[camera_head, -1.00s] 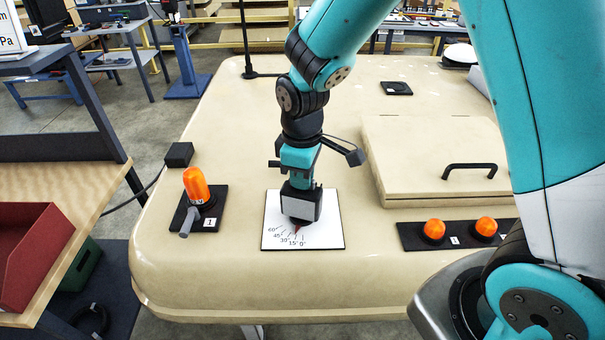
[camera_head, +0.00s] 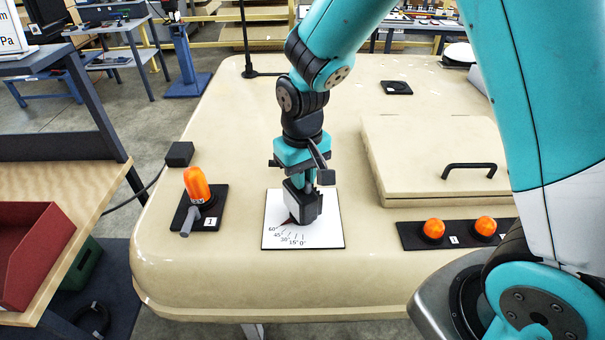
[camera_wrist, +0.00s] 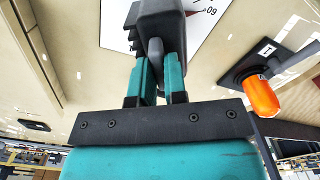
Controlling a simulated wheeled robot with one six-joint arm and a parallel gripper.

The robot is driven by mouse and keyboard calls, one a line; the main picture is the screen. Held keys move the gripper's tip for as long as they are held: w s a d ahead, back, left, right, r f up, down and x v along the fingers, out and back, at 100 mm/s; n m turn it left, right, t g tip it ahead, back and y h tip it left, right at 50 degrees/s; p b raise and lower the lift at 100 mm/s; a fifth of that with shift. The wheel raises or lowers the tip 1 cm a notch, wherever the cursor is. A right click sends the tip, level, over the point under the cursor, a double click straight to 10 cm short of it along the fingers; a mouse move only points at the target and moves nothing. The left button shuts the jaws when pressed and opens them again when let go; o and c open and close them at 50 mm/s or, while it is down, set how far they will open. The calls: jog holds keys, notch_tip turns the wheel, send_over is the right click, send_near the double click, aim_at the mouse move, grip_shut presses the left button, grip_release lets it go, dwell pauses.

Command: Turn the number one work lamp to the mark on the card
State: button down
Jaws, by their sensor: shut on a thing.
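The work lamp (camera_head: 305,203) is a dark boxy head with a pale front face. It stands on a white card (camera_head: 328,232) with angle marks from 0 to 60. Its pale face is towards the lower left, and a small red tip shows under it near the 45 and 60 marks. In the wrist view the lamp (camera_wrist: 170,20) is at the top, with the red tip close to the 60. My gripper (camera_wrist: 157,62) is shut on the lamp's grey handle from above. The lamp hides part of the card, and I cannot read its number.
An orange beacon (camera_head: 197,186) on a black plate labelled 1 stands left of the card. Two orange domes (camera_head: 434,229) (camera_head: 485,227) sit on a black strip at right. A raised hatch with a black handle (camera_head: 470,167) lies behind them. The beige surface before the card is clear.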

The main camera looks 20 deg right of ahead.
dwell(0.5)
jog(key=c, duration=1.2)
grip_release()
jog(key=shift+o, duration=0.2)
jog(key=shift+r, duration=0.15)
notch_tip(320, 180, up, 17)
jog(key=b, duration=0.2)
jog(key=s+a+f+n+y, duration=0.1)
jog(key=s+a+n+y, duration=0.1)
jog(key=s, duration=0.7)
jog(key=s+a+f+n+y, duration=0.2)
jog(key=s+n, duration=0.1)
jog(key=s, duration=0.7)
jog(key=shift+s+a+n, duration=0.15)
jog(key=shift+s+n, duration=0.05)
jog(key=shift+n, duration=0.1)
